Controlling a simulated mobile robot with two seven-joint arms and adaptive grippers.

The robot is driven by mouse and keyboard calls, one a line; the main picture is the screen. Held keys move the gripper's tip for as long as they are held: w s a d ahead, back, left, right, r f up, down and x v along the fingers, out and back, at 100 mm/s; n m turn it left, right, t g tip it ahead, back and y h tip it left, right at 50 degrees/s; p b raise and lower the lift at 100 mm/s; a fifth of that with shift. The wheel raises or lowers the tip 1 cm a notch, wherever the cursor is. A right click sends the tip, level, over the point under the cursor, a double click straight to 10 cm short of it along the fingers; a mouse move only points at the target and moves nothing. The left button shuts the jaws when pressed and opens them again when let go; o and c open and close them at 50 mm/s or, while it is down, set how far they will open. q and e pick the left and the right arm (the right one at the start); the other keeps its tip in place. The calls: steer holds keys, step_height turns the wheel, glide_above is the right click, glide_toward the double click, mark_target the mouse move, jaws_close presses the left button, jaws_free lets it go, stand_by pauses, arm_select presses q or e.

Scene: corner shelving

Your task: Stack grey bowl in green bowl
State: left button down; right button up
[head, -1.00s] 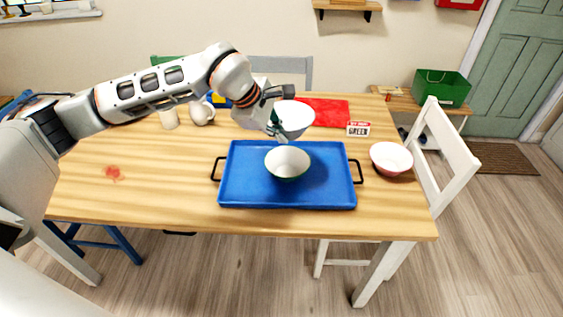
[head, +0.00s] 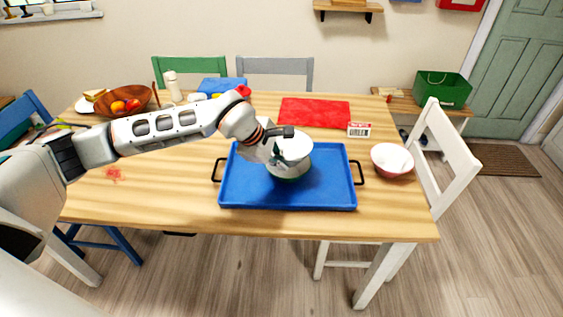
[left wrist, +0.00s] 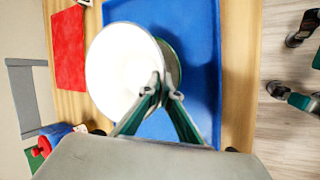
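The grey bowl (head: 294,146), pale inside, is held by its rim in my left gripper (head: 274,152), directly over the green bowl (head: 289,173). The green bowl is white inside with a green rim and sits on the blue tray (head: 240,193). In the left wrist view the grey bowl (left wrist: 120,70) covers most of the green bowl (left wrist: 174,62). The left fingers (left wrist: 163,95) are closed together at its rim. I cannot tell whether the bowls touch. My right gripper (left wrist: 284,64) shows at the wrist view's right edge, its fingers apart and empty.
A red-outside bowl (head: 392,160) stands right of the tray, near a white chair (head: 450,150). A small sign (head: 358,129) and a red mat (head: 314,112) lie behind. A wooden fruit bowl (head: 124,104) stands back left.

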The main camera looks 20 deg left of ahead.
arm_select(q)
steer(key=shift+f, duration=0.1)
steer(key=shift+f, duration=0.45)
steer(key=c, duration=2.3)
jaws_free()
steer(key=shift+r, duration=0.15)
steer(key=v, duration=1.2)
steer(key=shift+r, duration=0.4)
